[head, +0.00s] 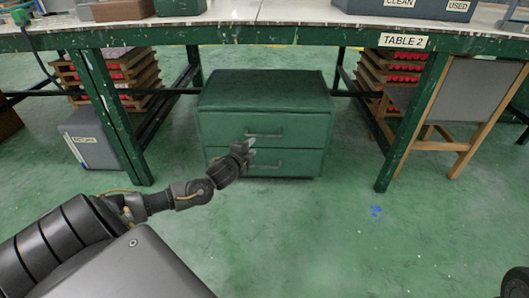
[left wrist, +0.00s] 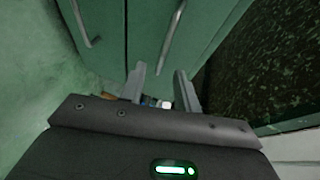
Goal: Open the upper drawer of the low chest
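The low chest (head: 262,92) is green with two drawers and stands on the floor under the table. The upper drawer (head: 222,128) looks shut, and its bar handle (head: 268,135) shows just beyond my left gripper (head: 250,144). The lower drawer (head: 300,163) also looks shut, with its own handle (head: 266,166). In the left wrist view the two fingers (left wrist: 160,78) are apart. The upper handle (left wrist: 172,40) lines up with the gap between them, its near end close to the tips. I cannot tell whether it lies between them. My right gripper is out of view.
The table (head: 300,36) spans above the chest, with green legs (head: 410,125) on both sides. A grey box (head: 88,140) and stacked wooden racks (head: 125,75) stand at left. The floor before the chest is clear at right.

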